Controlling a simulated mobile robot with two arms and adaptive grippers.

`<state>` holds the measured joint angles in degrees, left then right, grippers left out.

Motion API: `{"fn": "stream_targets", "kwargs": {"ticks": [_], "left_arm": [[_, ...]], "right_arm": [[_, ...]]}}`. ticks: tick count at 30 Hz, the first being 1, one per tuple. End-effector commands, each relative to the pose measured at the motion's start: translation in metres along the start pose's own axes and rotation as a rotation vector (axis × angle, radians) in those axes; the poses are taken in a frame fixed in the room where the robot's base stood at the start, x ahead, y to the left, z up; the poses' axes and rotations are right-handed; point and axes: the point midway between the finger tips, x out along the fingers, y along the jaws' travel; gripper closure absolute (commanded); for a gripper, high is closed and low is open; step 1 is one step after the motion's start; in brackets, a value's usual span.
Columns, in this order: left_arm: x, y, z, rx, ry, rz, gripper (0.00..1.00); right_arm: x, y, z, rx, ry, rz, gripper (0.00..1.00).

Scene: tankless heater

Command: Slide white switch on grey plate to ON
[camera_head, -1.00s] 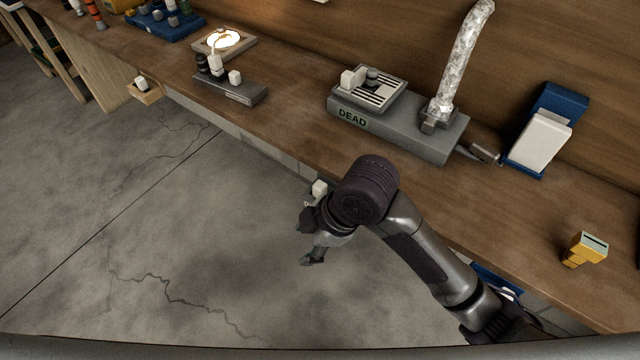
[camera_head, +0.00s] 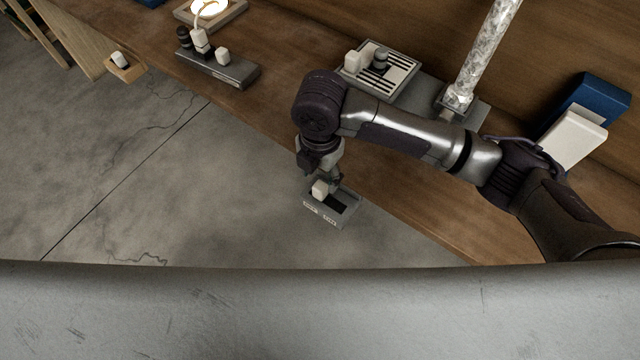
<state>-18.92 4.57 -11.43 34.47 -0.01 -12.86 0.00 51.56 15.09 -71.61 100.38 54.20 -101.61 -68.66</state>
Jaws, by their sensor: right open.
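The grey plate (camera_head: 321,215) sticks out from the front edge of the bench, with a dark slot in its top. The white switch (camera_head: 319,188) is a small block at the left end of that slot. Two small labels on the plate's near side are too small to read surely. My right gripper (camera_head: 324,178) is open, pointing down just above and behind the switch. I cannot tell whether a finger touches the switch. My left gripper is not in view.
A grey box (camera_head: 428,97) with a striped panel and a silver duct (camera_head: 485,50) stands behind my right arm. A white-and-blue unit (camera_head: 573,138) is at right. A dark bar with white knobs (camera_head: 225,74) lies at left. The concrete floor before the bench is clear.

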Motion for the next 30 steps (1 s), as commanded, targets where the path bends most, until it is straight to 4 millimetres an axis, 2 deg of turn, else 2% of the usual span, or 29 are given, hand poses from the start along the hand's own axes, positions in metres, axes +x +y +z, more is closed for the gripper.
{"fn": "stream_targets", "kwargs": {"ticks": [3,7,10,14,22,23,30], "left_arm": [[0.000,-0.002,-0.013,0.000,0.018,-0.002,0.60],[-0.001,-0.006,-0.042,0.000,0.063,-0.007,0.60],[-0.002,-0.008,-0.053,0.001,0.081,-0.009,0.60],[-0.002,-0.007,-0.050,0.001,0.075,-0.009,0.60],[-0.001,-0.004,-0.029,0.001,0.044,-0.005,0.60],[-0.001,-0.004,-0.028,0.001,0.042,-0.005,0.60],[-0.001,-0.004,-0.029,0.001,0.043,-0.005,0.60]], "right_arm": [[0.025,-0.001,0.000,0.002,0.001,-0.004,0.44],[0.046,-0.001,0.000,0.001,0.000,-0.001,0.44],[0.057,0.000,0.000,0.001,0.001,0.000,0.44],[0.064,0.000,0.000,0.001,-0.002,0.000,0.44],[0.065,0.000,0.000,0.000,-0.001,0.001,0.44],[0.065,0.000,0.000,0.000,-0.001,0.001,0.45],[0.065,0.000,0.000,0.000,-0.001,0.001,0.85]]}}
